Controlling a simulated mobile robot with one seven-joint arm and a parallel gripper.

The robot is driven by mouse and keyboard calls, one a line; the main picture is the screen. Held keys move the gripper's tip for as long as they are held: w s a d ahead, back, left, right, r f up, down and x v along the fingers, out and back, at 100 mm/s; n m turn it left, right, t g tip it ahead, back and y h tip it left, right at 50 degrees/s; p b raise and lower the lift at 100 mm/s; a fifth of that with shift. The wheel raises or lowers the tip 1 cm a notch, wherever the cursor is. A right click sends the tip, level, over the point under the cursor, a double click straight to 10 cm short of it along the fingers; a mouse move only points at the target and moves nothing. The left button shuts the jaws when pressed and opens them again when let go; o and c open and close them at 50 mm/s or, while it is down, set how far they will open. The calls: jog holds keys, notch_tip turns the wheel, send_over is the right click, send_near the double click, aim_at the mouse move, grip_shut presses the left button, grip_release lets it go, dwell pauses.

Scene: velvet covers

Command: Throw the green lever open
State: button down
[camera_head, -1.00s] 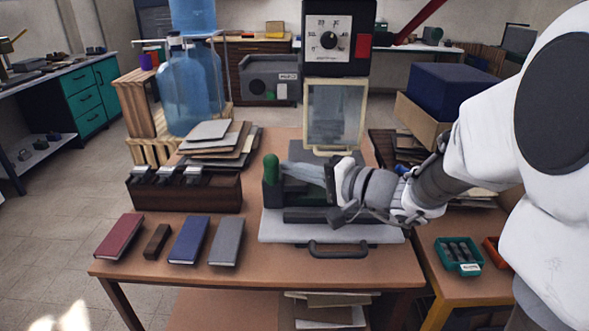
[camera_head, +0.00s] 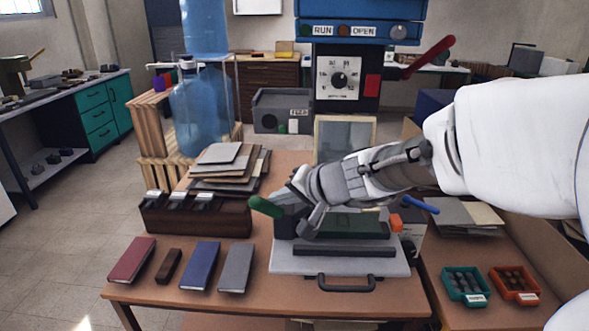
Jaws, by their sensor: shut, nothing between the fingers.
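The green lever (camera_head: 265,206) sits at the left side of the press bed in the middle of the table. Its rounded green grip leans out to the left, low and tilted. My gripper (camera_head: 291,207) is shut and empty, just right of the green grip. Whether it touches the lever I cannot tell; the lever's lower part is hidden behind the gripper. The press (camera_head: 338,77) stands behind, with a dial, a red plate and a header reading RUN and OPEN.
A red lever (camera_head: 430,58) sticks out at the press's right. A blue lever (camera_head: 420,205) and an orange knob (camera_head: 396,222) sit right of the bed. A dark type rack (camera_head: 195,217) stands close on the left. Books, including a grey one (camera_head: 236,268), lie in front of it.

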jog(key=shift+a+n+g+h+p, duration=0.3)
jog(key=shift+a+n+h+p, duration=0.2)
jog(key=shift+a+h+p, duration=0.75)
jog(key=shift+d+f+p, duration=0.15)
jog(key=shift+f+p, duration=0.05)
jog(key=shift+p, duration=0.15)
jog(key=shift+r, duration=0.1)
jog(key=shift+r+p, duration=0.7)
jog(key=shift+r, duration=0.05)
jog(key=shift+w+d+r+p, duration=0.15)
jog(key=shift+r+p, duration=0.25)
jog(key=shift+r, duration=0.1)
jog(key=s+d+r+p, duration=0.3)
jog(key=s+r+p, duration=0.1)
jog(key=r, duration=0.6)
jog(key=shift+s+d+r, duration=0.2)
jog(key=shift+s+r, duration=0.1)
jog(key=shift+s, duration=0.3)
